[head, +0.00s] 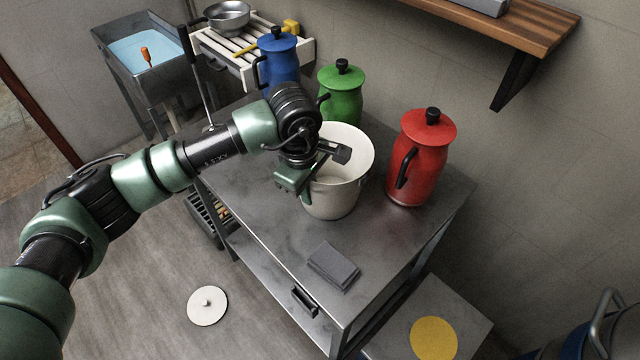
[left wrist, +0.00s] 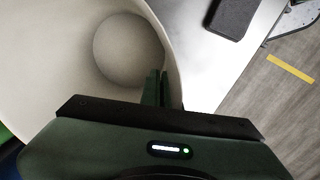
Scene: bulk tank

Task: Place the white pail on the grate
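The white pail (head: 333,198) stands upright on the grey metal table, open at the top. It fills the upper left of the left wrist view (left wrist: 60,60), where I see down into its empty inside. My left gripper (head: 312,172) is at the pail's near left rim. In the left wrist view its fingers (left wrist: 155,88) are close together at the rim and look shut on the pail's wall; the exact contact is partly hidden. A dark slatted grate (head: 207,214) shows low beside the table's left side, partly hidden by the table. My right gripper is not in view.
Green (head: 341,95), blue (head: 279,60) and red (head: 417,160) lidded cans stand near the pail, red close on its right. A dark flat block (head: 333,265) lies in front. A white lid (head: 207,305) lies on the floor. A white slatted rack (head: 215,45) stands behind.

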